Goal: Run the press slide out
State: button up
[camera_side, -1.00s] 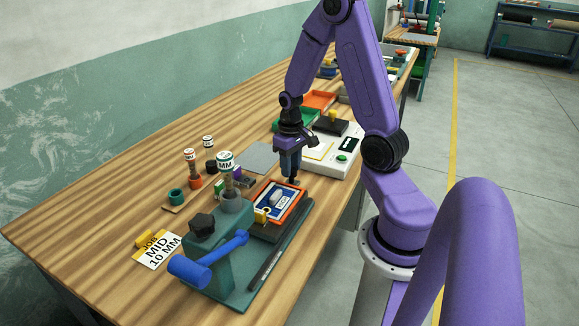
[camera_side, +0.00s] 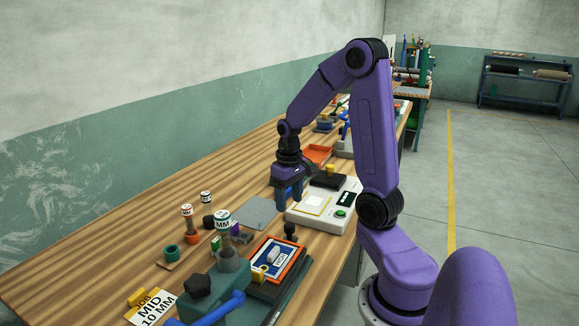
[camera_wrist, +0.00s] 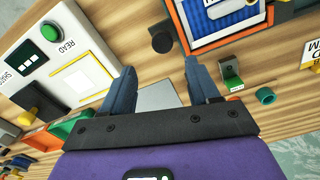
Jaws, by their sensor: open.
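The green press (camera_side: 220,292) stands at the bottom of the side view, with a blue lever (camera_side: 225,309). Its slide carries an orange-rimmed tray (camera_side: 301,268) holding a blue-and-white card (camera_side: 272,256). The tray lies beyond the press head, on the side toward my gripper. A black knob (camera_side: 290,230) stands at the slide's far end; it also shows in the wrist view (camera_wrist: 163,39). My gripper (camera_side: 291,198) points down, open and empty, beyond and above the knob. In the wrist view the fingers (camera_wrist: 158,66) are apart and the knob lies ahead of them, not between them.
A white reader box (camera_side: 318,214) with a green button sits close right of my gripper. A grey plate (camera_side: 257,211) lies at its left. Labelled bottles (camera_side: 223,222) stand by the press, and a job card (camera_side: 152,309) lies at front left. Bare table runs along the left.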

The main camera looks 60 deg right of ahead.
notch_tip(320, 180, up, 10)
dwell(0.4)
jog(key=s+a+f+n, duration=0.25)
jog(key=a+n, duration=0.45)
jog(key=a, duration=0.9)
jog(key=s+a+f+n, duration=0.1)
jog(key=s+a+n, duration=0.3)
jog(key=s, duration=0.3)
jog(key=s+a+f+n, duration=0.1)
jog(key=s+a+n, duration=0.3)
jog(key=s, duration=0.3)
jog(key=shift+s+a+f+n, duration=0.25)
jog(key=shift+a+f+n, duration=0.05)
jog(key=shift+a+f, duration=0.15)
